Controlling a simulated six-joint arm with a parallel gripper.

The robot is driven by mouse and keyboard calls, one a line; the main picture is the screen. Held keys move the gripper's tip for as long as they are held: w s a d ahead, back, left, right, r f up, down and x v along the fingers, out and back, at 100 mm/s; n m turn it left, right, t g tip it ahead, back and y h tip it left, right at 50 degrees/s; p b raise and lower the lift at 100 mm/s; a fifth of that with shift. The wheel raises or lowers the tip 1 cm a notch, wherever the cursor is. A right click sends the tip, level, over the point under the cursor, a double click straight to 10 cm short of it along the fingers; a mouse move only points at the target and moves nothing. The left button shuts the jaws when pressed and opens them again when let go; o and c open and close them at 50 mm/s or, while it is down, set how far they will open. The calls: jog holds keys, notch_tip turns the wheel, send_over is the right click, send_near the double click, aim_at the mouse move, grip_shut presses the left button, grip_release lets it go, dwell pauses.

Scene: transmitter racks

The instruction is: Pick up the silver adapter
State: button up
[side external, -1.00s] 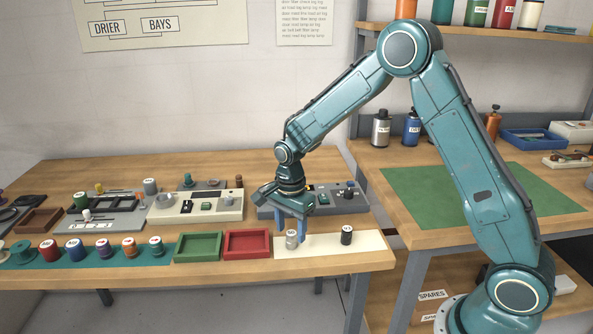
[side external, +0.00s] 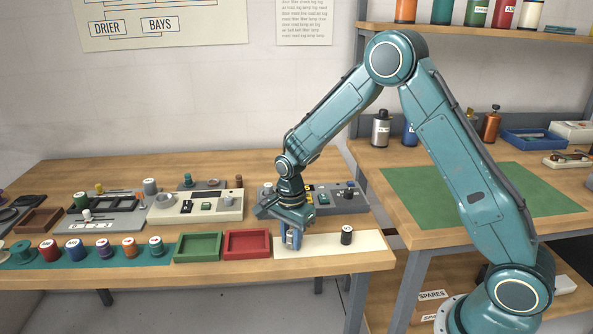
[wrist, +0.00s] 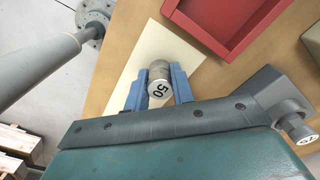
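The silver adapter (side external: 291,238) is a short upright cylinder on the cream mat (side external: 322,246). A black cylinder with a white top (side external: 346,235) stands on the same mat to the right.
A red tray (side external: 247,244) and a green tray (side external: 197,247) sit just left of the mat. Grey and cream control panels (side external: 344,207) stand behind. Several coloured spools stand on a teal strip at the left. The bench's front edge is close to the mat.

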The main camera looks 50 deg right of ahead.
aim_at(291, 232)
jog(key=c, duration=0.4)
jog(key=shift+o, duration=0.2)
jog(key=shift+r, duration=0.1)
notch_tip(291, 232, up, 20)
dwell(0.4)
dwell(0.5)
